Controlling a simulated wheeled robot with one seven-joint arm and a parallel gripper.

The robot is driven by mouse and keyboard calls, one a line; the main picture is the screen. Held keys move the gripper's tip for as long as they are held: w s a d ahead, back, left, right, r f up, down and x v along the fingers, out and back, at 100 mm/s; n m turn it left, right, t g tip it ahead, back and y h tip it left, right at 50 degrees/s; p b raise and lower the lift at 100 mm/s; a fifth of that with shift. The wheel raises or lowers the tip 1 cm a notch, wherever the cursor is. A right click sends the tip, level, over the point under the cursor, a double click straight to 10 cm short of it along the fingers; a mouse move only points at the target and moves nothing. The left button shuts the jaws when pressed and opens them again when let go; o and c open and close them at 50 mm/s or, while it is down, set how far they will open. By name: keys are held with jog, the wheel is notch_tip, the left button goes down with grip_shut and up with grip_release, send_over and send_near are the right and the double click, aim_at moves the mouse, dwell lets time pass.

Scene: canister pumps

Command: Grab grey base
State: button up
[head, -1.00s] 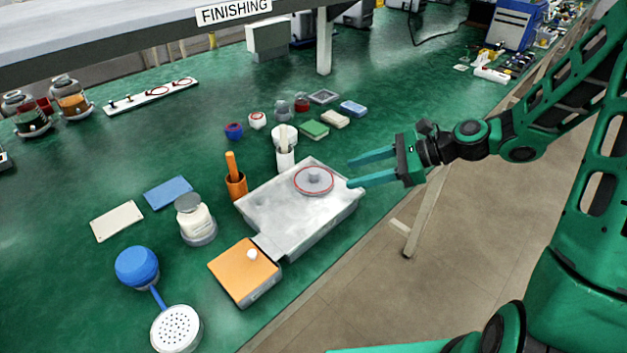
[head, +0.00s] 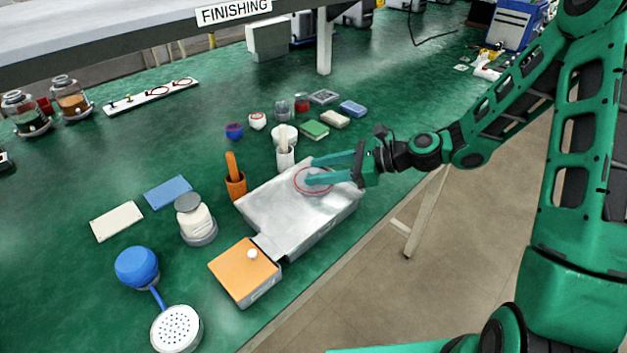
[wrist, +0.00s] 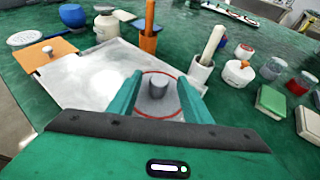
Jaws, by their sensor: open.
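The grey base (wrist: 158,106) is a round grey disc with a red ring around its edge and a short grey knob in its middle. It lies on a metal tray (head: 290,219), near the tray's far right part. In the head view the base (head: 301,181) is partly hidden by my fingers. My gripper (head: 310,171) is open. In the wrist view its two teal fingers (wrist: 155,90) stand on either side of the knob, with visible gaps to it. I cannot tell the fingers' exact height above the disc.
An orange holder (head: 236,186) and a white cup (head: 285,159) with a white stick stand just behind the tray. An orange box (head: 240,270) with a white knob sits at the front left. Small lidded jars and coloured blocks (head: 314,130) lie behind. The table's front edge runs close by.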

jog(key=shift+x, duration=1)
grip_shut()
jog(key=shift+r, duration=0.15)
